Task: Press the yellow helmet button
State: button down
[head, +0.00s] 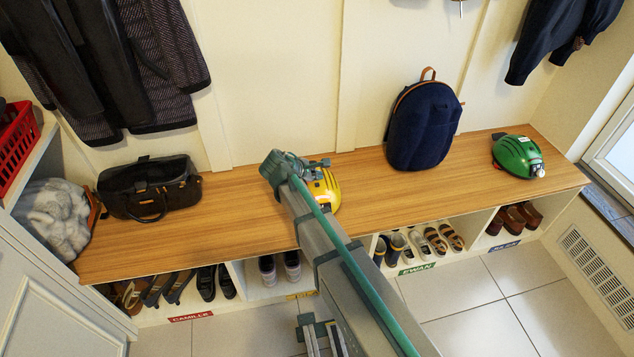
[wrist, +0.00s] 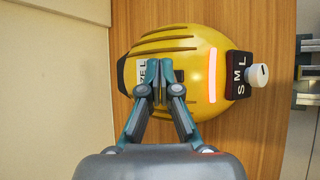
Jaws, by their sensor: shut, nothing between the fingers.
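The yellow helmet (head: 328,191) lies on the wooden bench top, partly hidden by my arm in the head view. In the wrist view the yellow helmet (wrist: 190,45) fills the middle. It has ridges on the left, a partly covered white label (wrist: 142,75), and a glowing red-orange strip (wrist: 212,76). A black size plate (wrist: 239,75) marked S, M, L sits on its right end, with a white round knob (wrist: 257,75) beyond it. My gripper (wrist: 160,90) is shut and empty, its fingertips over the helmet's middle beside the label. I cannot tell whether they touch.
A black bag (head: 150,188) stands left on the bench (head: 232,208). A navy backpack (head: 424,125) and a green helmet (head: 517,156) are to the right. Shoes fill cubbies below. Coats hang above at left and right. Bare bench lies between the bag and yellow helmet.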

aim_at(316, 185)
jog(key=shift+r+p, duration=1.75)
jog(key=shift+r, duration=0.8)
jog(key=shift+f, duration=0.15)
jog(key=s+d+f+m+g+y+p, duration=0.1)
jog(key=s+d+f+m+g+p, duration=0.3)
jog(key=s+d+f, duration=0.7)
jog(key=s+d+f+m+g+p, duration=0.4)
jog(key=s+d+f, duration=0.4)
jog(key=s, duration=0.5)
jog(key=s+d+f+m+g+y+p, duration=0.1)
jog(key=s+m, duration=0.4)
jog(key=s, duration=0.9)
jog(key=s+d+f+m+g+y+p, duration=0.1)
jog(key=s+f+m+g+y+p, duration=0.2)
jog(key=s, duration=1.1)
jog(key=m+g, duration=0.2)
jog(key=m, duration=0.1)
jog(key=shift+d+y, duration=0.3)
